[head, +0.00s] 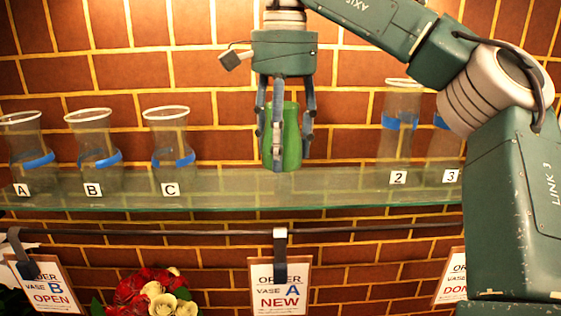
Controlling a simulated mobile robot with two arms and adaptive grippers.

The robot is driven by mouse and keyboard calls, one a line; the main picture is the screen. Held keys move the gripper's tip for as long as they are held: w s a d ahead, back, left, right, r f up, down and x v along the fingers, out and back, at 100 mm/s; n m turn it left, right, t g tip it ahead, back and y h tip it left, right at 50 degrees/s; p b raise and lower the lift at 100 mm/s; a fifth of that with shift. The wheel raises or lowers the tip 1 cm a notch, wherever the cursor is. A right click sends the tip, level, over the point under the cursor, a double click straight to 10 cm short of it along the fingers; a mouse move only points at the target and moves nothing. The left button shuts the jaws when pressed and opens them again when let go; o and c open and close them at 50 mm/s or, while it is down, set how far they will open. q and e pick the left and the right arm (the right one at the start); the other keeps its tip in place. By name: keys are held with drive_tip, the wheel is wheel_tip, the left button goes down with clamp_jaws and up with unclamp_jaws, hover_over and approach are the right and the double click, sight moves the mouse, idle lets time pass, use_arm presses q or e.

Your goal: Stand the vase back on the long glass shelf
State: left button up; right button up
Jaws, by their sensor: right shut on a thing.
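A green vase (291,143) is upright in my right gripper (287,150), whose fingers reach down around it from above and are shut on it. The vase is over the middle of the long glass shelf (290,190), with its base near the shelf's back part. I cannot tell if the base touches the glass. The fingers hide part of the vase's front and sides. My left gripper is not in view.
Clear vases with blue bands, labelled A (25,140), B (95,135) and C (169,138), stand on the shelf's left. Vases 2 (397,145) and 3 (443,150) stand on the right, 3 partly behind my arm. Order cards (279,292) and roses (140,298) are below.

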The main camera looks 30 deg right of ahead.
sight(283, 188)
drive_tip(key=w+d+f, duration=0.1)
drive_tip(key=w+d+f+p, duration=0.1)
drive_tip(key=w+f, duration=0.1)
drive_tip(key=shift+d+f, duration=0.15)
wheel_tip(283, 188, down, 2)
drive_tip(key=shift+s+f, duration=0.1)
drive_tip(key=shift+f, duration=0.5)
drive_tip(key=shift+w+d+f, duration=0.1)
drive_tip(key=shift+w+d, duration=0.05)
drive_tip(key=shift+w, duration=0.1)
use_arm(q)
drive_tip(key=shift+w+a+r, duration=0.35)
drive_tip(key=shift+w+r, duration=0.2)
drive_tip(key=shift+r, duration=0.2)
use_arm(e)
drive_tip(key=shift+f, duration=0.1)
drive_tip(key=o, duration=1.5)
drive_tip(key=shift+s, duration=0.1)
drive_tip(key=o, duration=0.3)
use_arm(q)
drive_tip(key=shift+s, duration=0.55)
use_arm(e)
drive_tip(key=shift+o, duration=0.2)
